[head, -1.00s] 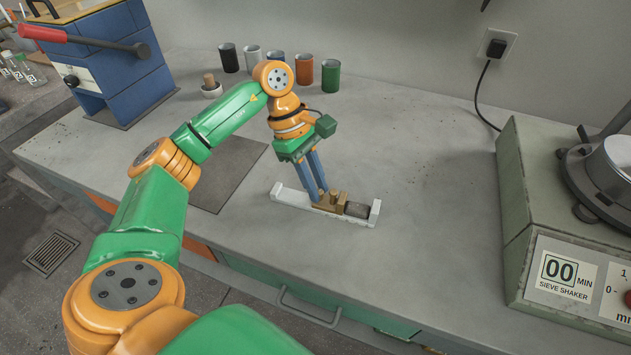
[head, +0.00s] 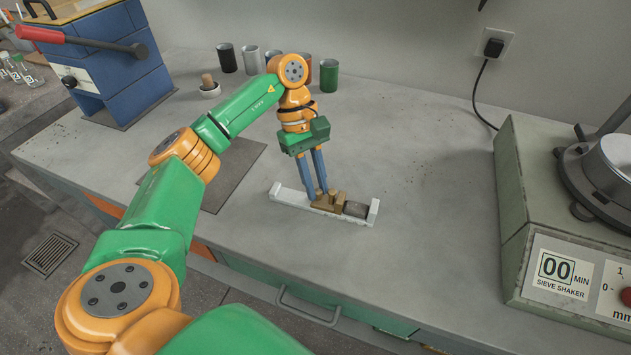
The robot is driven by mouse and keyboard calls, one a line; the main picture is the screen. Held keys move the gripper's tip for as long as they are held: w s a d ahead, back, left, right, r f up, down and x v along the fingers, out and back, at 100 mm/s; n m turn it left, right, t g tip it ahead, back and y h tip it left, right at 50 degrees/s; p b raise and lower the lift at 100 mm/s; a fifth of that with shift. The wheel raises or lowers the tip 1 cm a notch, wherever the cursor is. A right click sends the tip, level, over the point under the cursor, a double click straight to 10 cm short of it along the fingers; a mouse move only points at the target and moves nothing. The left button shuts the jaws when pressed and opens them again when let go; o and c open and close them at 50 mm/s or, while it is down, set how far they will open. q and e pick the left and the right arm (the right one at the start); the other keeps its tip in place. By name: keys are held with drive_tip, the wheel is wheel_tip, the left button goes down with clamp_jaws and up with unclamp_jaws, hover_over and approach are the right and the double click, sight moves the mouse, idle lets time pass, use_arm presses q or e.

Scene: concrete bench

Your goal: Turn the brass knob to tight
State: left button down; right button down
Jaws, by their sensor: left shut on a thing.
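A small brass knob (head: 332,195) sits on a brass block in a long white holder (head: 290,197) on the bench. My left gripper (head: 321,192) comes down on it from above, its two blue fingers close together and shut at the knob. The fingers hide part of the knob, and any mark showing its setting is too small to read. A dark grey block (head: 356,209) lies in the holder just right of the brass part. My right gripper is not in view.
Several cups, among them a green cup (head: 329,76), stand along the wall behind my arm. A dark mat (head: 232,180) lies left of the holder. The sieve shaker (head: 530,215) stands at the right; the bench between is clear.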

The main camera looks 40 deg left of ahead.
use_arm(q)
drive_tip(key=c, duration=0.8)
unclamp_jaws()
drive_tip(key=shift+o, duration=0.2)
drive_tip(key=shift+w+a+r, duration=0.1)
drive_tip(key=shift+r, duration=0.2)
drive_tip(key=s+p+v, duration=0.1)
drive_tip(key=v, duration=0.5)
drive_tip(key=shift+w+r+p, duration=0.25)
drive_tip(key=shift+w+p, duration=0.05)
drive_tip(key=shift+w, duration=0.2)
drive_tip(key=shift+a, duration=0.1)
